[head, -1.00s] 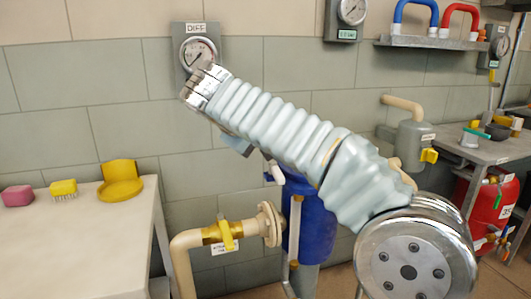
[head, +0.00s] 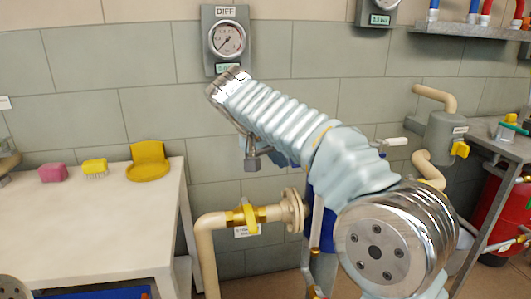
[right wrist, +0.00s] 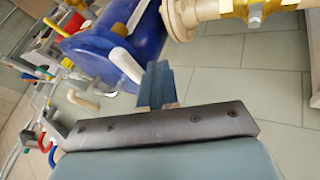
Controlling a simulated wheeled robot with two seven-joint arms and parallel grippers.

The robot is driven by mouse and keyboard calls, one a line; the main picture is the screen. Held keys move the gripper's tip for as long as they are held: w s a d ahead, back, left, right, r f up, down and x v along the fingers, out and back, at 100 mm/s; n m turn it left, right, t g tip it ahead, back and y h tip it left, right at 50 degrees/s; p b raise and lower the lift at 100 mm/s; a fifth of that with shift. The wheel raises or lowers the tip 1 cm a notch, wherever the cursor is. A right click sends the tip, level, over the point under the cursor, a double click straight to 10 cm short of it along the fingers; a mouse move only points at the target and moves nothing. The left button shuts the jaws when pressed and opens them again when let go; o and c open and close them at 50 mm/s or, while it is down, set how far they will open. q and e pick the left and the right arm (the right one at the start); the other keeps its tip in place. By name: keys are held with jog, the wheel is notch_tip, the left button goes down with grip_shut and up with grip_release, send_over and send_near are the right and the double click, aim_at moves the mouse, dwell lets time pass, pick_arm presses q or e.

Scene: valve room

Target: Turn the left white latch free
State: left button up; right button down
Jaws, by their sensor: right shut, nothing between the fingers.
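The blue vessel (head: 323,208) stands behind my right arm in the head view, mostly hidden by it. It also shows at the top of the right wrist view (right wrist: 148,28). The left white latch (right wrist: 122,62) shows in the right wrist view as a white lever on the vessel's side. In the head view my arm hides it. My right gripper (right wrist: 157,88) is shut and empty, its blue-grey fingers just beside the latch in the picture; contact cannot be told. In the head view the gripper (head: 276,157) is partly behind the arm. My left gripper is not in view.
A cream pipe with a yellow valve (head: 245,215) runs left of the vessel. A white-topped table (head: 90,235) at left holds a pink block, a yellow brush and a yellow dish. Another white lever (head: 390,141) shows right of my arm. A gauge (head: 228,38) hangs above.

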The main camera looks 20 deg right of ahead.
jog(key=shift+s+d, duration=0.15)
jog(key=shift+d, duration=0.45)
jog(key=shift+s+d, duration=0.15)
jog(key=shift+d, duration=0.4)
jog(key=shift+s+d+n+t+b, duration=0.2)
jog(key=shift+d+n+b, duration=0.05)
jog(key=shift+d+n, duration=0.2)
jog(key=shift+s+d+n+t+b, duration=0.15)
jog(key=shift+d+n+t+b, duration=0.05)
jog(key=shift+d+n, duration=0.25)
